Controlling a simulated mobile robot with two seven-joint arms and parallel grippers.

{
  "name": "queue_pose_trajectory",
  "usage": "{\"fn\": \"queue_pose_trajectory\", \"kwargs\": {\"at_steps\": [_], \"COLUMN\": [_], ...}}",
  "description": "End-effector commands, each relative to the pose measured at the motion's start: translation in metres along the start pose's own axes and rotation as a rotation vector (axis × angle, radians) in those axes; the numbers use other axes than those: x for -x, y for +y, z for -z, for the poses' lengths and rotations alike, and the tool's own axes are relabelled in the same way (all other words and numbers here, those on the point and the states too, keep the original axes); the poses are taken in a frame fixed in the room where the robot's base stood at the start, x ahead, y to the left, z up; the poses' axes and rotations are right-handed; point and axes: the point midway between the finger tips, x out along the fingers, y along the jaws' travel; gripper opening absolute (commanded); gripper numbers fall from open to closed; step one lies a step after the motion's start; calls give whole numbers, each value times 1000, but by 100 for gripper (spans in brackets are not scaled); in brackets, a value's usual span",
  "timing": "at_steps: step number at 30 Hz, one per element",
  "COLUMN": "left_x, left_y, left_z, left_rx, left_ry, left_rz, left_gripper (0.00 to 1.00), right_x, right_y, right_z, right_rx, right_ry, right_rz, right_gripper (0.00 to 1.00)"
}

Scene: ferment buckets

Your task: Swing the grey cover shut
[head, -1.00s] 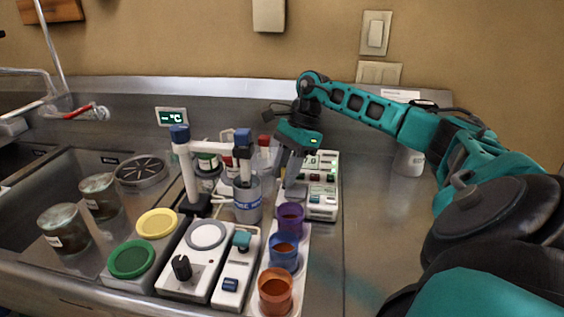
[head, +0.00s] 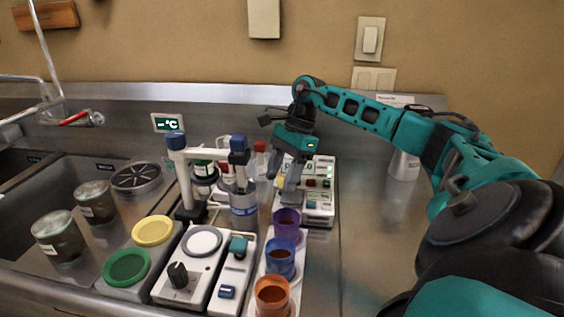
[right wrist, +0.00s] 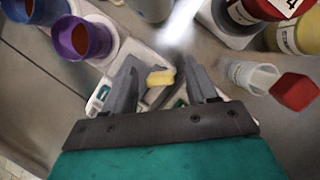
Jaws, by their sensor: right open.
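My right gripper (head: 290,190) is open, pointing down behind the purple bucket and at the left side of a white panel unit (head: 320,206). In the right wrist view its two fingers (right wrist: 160,66) stand apart, with a small yellow piece (right wrist: 160,77) between them in the picture. A grey-and-white part lies around and under the yellow piece. I cannot tell for sure whether it is the grey cover, nor how far the cover stands open, as my fingers hide much of it. No grip on anything shows. My left gripper is not in view.
Purple (head: 287,221), blue (head: 281,258) and orange (head: 272,295) buckets stand in a row in front of the gripper. A red-capped bottle (right wrist: 262,80) is close to the right finger. A white frame with blue caps (head: 206,153) stands left.

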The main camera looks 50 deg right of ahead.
Motion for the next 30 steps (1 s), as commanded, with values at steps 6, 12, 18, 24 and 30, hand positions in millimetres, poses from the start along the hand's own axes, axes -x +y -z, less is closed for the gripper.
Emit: {"fn": "queue_pose_trajectory", "kwargs": {"at_steps": [6,12,18,24,30], "left_x": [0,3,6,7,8], "left_y": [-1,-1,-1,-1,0], "left_z": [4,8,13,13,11], "left_rx": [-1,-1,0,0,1], "left_ry": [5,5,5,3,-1], "left_rz": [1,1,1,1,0], "left_gripper": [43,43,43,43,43], "right_x": [38,84,116,126,126], "right_y": [-1,-1,-1,0,0], "right_z": [-1,-1,-1,0,0], "right_rx": [1,1,1,0,0], "right_ry": [-2,-2,-1,0,0], "right_rz": [7,7,5,1,0], "right_gripper": [57,57,57,57,57]}}
